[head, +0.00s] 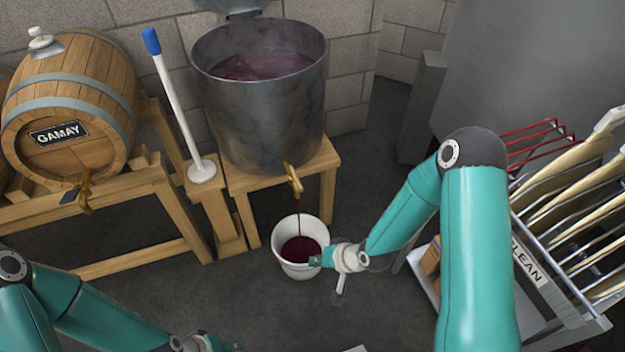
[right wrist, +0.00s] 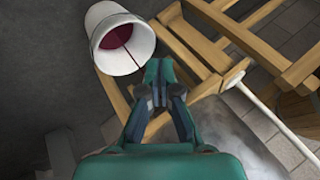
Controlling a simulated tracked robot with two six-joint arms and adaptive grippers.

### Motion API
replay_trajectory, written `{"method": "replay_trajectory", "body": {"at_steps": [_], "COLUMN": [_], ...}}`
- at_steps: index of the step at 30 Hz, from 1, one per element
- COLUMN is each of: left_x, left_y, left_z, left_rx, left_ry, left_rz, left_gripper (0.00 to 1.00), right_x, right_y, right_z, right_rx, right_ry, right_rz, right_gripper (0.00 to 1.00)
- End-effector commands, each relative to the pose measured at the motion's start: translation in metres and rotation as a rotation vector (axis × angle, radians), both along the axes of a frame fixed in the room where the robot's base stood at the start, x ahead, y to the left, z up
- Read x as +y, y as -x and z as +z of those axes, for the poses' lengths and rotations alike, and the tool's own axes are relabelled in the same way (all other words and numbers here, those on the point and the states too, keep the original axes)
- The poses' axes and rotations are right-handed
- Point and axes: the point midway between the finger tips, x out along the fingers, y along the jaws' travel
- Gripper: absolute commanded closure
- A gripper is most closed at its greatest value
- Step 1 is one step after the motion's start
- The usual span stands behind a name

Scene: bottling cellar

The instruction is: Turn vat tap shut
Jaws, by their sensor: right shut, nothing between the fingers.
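The steel vat (head: 265,125) holds dark red wine and stands on a wooden stand. Its brass tap (head: 293,179) sticks out low at the front. A thin red stream runs from the tap into a white bucket (head: 287,271) on the floor, with red wine inside. The bucket (right wrist: 122,63) and stream also show in the right wrist view; I cannot make out the tap there. My right gripper (head: 317,261) is shut and empty at the bucket's right side in the picture, below the tap and apart from it. My left gripper (head: 205,344) is at the bottom edge, partly cut off.
A Gamay barrel (head: 72,112) with its own tap (head: 85,192) lies on a wooden rack at left. A blue-topped white pole (head: 175,100) stands left of the vat. A rack (head: 560,285) marked CLEAN is at right. The floor in front is mostly clear.

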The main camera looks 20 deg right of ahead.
Motion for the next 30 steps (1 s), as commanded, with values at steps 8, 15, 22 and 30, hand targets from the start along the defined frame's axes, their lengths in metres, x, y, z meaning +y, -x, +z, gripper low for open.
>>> {"method": "replay_trajectory", "body": {"at_steps": [8, 15, 22, 30], "left_x": [0.000, 0.000, 0.000, 0.000], "left_y": [0.000, 0.000, 0.000, 0.000], "left_z": [-0.012, -0.017, -0.017, -0.017], "left_rx": [0.000, 0.000, 0.000, 0.000], "left_ry": [0.000, 0.000, 0.000, 0.000], "left_rz": [0.000, 0.000, 0.000, 0.000], "left_gripper": [0.60, 0.60, 0.60, 0.60], "right_x": [-0.085, -0.131, -0.141, -0.140], "right_y": [-0.128, -0.140, -0.138, -0.138], "right_z": [0.091, 0.135, 0.143, 0.142], "right_rx": [-0.361, -0.392, -0.374, -0.374], "right_ry": [-0.253, -0.356, -0.372, -0.372], "right_rz": [-0.107, -0.049, -0.029, -0.028], "right_gripper": [1.00, 1.00, 1.00, 1.00]}}
